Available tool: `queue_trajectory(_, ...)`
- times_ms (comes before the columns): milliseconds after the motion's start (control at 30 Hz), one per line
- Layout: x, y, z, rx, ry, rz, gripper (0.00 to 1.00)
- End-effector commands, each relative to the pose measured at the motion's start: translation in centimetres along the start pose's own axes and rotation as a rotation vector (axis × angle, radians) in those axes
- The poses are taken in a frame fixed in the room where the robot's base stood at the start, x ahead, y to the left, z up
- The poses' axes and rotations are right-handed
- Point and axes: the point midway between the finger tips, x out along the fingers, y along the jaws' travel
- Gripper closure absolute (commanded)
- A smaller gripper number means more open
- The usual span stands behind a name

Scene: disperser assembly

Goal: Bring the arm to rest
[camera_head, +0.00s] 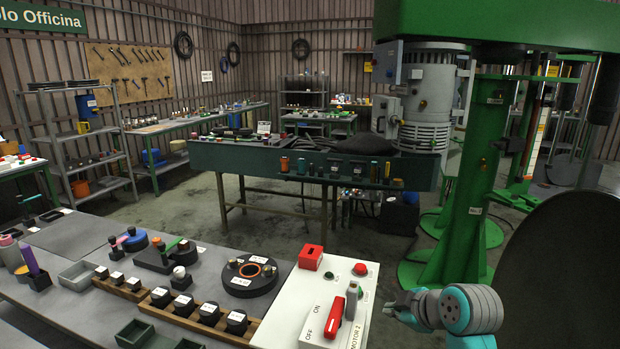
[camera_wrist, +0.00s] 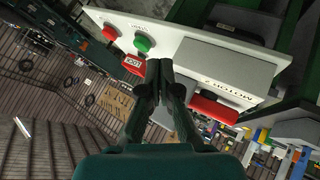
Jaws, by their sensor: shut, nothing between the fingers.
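My gripper (camera_wrist: 158,75) is shut with nothing between its fingers. In the wrist view its fingertips show in front of the white motor control panel (camera_wrist: 185,45). I cannot tell whether they touch it. In the head view my arm (camera_head: 440,308) is at the lower right, just right of the same panel (camera_head: 300,292), and the fingertips are too small to judge. The panel carries a red switch handle (camera_head: 334,318), also seen in the wrist view (camera_wrist: 213,110), a red button (camera_head: 360,269) and a red lock block (camera_head: 311,257).
A grey workbench (camera_head: 75,238) with blocks, knobs and a black round flange (camera_head: 249,276) fills the lower left. A green machine column (camera_head: 468,200) stands behind my arm. A dark round shape (camera_head: 570,270) is at the right edge. Open floor (camera_head: 290,222) lies beyond the bench.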

Motion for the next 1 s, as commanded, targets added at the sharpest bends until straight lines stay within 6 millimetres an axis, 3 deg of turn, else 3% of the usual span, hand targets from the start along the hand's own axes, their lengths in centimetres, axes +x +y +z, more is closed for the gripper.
queue_trajectory(267, 1.8, -3.0, 2.0, 0.074, 0.004, 0.027, 1.0)
queue_trajectory(467, 3.2, -6.4, 4.2, 0.158, 0.008, 0.062, 1.0)
queue_trajectory(733, 4.5, -13.9, 8.9, 0.328, 0.018, 0.147, 1.0)
queue_trajectory(1000, 3.2, -21.6, 13.2, 0.483, 0.037, 0.238, 1.0)
